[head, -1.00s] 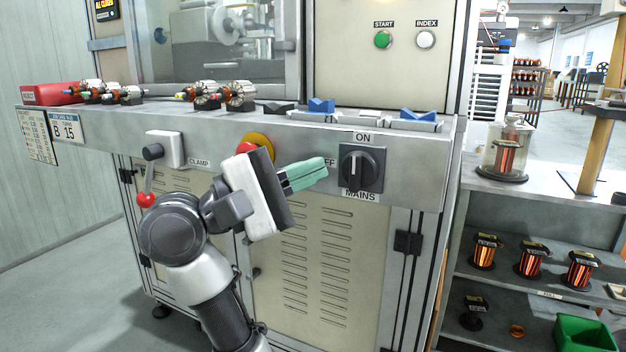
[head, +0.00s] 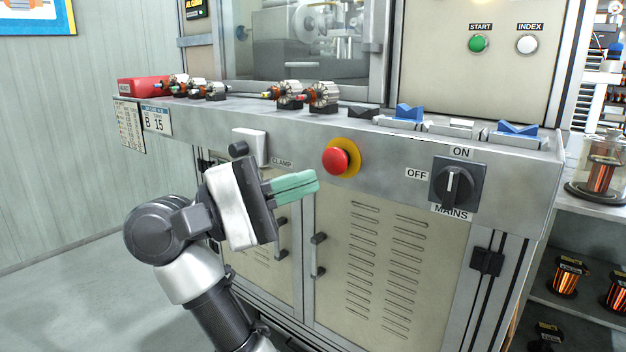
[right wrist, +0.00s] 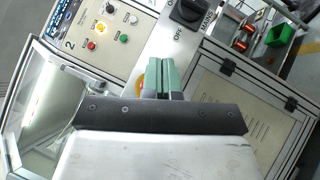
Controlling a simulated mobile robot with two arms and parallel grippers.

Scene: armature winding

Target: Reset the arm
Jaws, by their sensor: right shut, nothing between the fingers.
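My right gripper (head: 294,186) has green fingers that are shut and empty. In the head view it is in front of the machine's front panel, below and left of the red emergency button (head: 337,160) on its yellow base, apart from it. The green fingers (right wrist: 164,78) also show in the right wrist view, pointing toward the mains knob. The black MAINS switch (head: 457,185) sits on the panel to the right, its white mark pointing up toward ON. The clamp lever's white mount (head: 250,146) is at the left, with its lower part hidden behind my right arm. My left gripper is out of view.
The shelf above the panel holds armatures (head: 287,94), a red box (head: 142,87) and blue V-shaped holders (head: 514,131). A green START button (head: 478,43) and a white INDEX button (head: 527,44) are above. Copper wire spools (head: 566,279) stand on a rack at right.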

